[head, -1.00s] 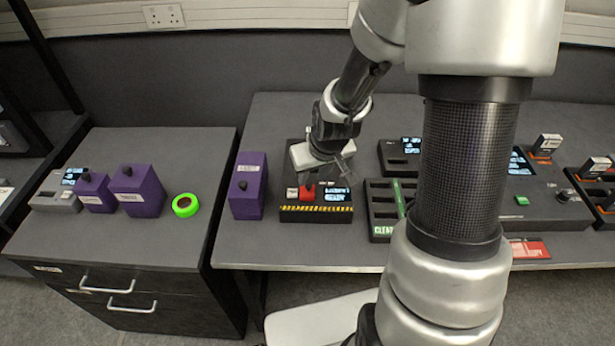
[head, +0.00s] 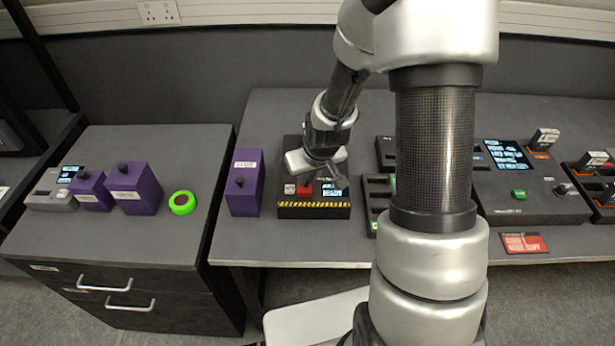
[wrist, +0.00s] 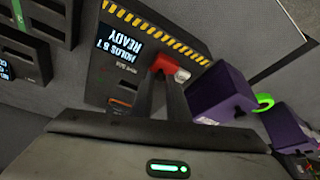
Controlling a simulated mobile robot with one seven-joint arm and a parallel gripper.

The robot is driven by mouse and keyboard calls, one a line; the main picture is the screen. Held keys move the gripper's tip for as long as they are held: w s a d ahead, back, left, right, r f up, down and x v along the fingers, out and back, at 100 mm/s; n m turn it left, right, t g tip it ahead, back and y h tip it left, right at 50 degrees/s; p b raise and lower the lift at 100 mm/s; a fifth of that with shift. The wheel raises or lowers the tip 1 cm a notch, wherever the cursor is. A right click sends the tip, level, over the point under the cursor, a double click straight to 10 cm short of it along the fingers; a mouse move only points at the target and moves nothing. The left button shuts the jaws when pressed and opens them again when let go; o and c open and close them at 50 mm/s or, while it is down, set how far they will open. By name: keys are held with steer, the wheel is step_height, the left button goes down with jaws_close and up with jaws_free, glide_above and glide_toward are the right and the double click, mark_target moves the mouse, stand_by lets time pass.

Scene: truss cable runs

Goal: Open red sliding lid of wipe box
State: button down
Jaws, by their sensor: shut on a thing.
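The wipe box (head: 313,210) is a dark box with a yellow-and-black striped front edge and a lit display, standing on the bench. It also shows in the wrist view (wrist: 112,45). Its red lid piece (wrist: 163,63) sits beside the display, next to a small white block (wrist: 182,75). In the head view the red piece (head: 304,188) is partly hidden under my gripper (head: 313,176). In the wrist view my gripper (wrist: 160,78) has its fingers drawn together on the red piece. How far the lid has slid cannot be told.
A purple box (head: 245,190) stands close left of the wipe box. More purple boxes (head: 136,200) and a green tape ring (head: 182,202) are on the left cabinet. A black tray (head: 379,190) is close on the right. Bare bench lies behind the wipe box.

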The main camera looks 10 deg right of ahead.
steer(key=shift+d+f, duration=0.1)
steer(key=shift+d, duration=0.05)
steer(key=shift+s+d+b, duration=0.15)
steer(key=shift+d+b, duration=0.15)
steer(key=shift+d, duration=0.05)
steer(key=c, duration=1.7)
jaws_free()
steer(key=shift+a, duration=0.1)
steer(key=shift+r, duration=0.2)
steer(key=p+v, duration=0.3)
steer(key=v, duration=1.4)
steer(key=shift+r+p, duration=0.15)
steer(key=shift+p, duration=0.15)
